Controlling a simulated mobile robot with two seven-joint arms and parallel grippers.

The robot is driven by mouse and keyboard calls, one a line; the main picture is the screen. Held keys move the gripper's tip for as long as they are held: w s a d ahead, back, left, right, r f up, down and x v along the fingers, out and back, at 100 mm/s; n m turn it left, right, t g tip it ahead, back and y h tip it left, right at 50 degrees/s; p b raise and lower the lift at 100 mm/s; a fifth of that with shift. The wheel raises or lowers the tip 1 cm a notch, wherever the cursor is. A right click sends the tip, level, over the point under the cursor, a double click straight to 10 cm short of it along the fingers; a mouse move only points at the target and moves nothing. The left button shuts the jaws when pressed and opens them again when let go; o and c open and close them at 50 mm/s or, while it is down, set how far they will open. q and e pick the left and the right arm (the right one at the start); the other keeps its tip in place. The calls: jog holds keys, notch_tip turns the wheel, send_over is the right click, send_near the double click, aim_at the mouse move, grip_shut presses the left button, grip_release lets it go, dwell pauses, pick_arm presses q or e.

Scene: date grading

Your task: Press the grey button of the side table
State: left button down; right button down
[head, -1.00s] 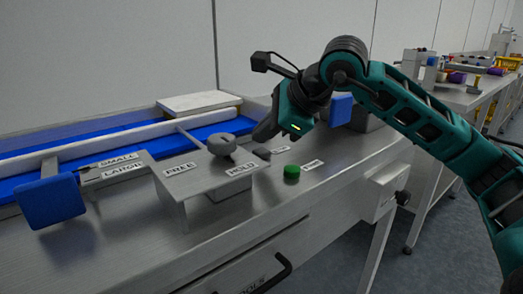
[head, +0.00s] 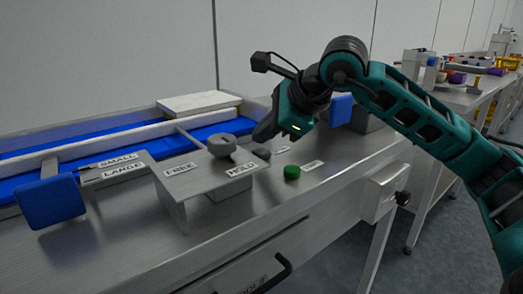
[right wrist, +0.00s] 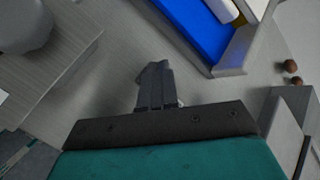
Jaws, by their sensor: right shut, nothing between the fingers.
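The grey button (head: 263,154) is a small dark grey cap on the steel side table (head: 330,172), left of the green button (head: 291,172). My right gripper (head: 262,136) is shut and empty, pointing down just above and behind the grey button in the head view. A small gap seems to show between them; I cannot tell the exact height. In the right wrist view the shut fingers (right wrist: 154,84) point at the table top, and the grey button is not visible there. My left gripper is not in view.
A grey round knob (head: 222,144) stands on a raised plate labelled FREE and HOLD, close left of the grey button. A blue belt (head: 60,146) runs behind. A blue paddle (head: 50,202) is at left. Two brown dates (right wrist: 291,67) show in the right wrist view.

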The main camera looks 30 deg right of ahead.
aim_at(265, 153)
jog(key=shift+f, duration=0.15)
jog(key=shift+f+b, duration=0.3)
jog(key=shift+b, duration=0.1)
jog(key=shift+f+b, duration=0.45)
jog(key=shift+f, duration=0.05)
dwell(0.8)
jog(key=shift+r, duration=0.15)
jog(key=shift+r+p, duration=0.8)
notch_tip(265, 153, up, 5)
jog(key=p, duration=0.4)
dwell(0.3)
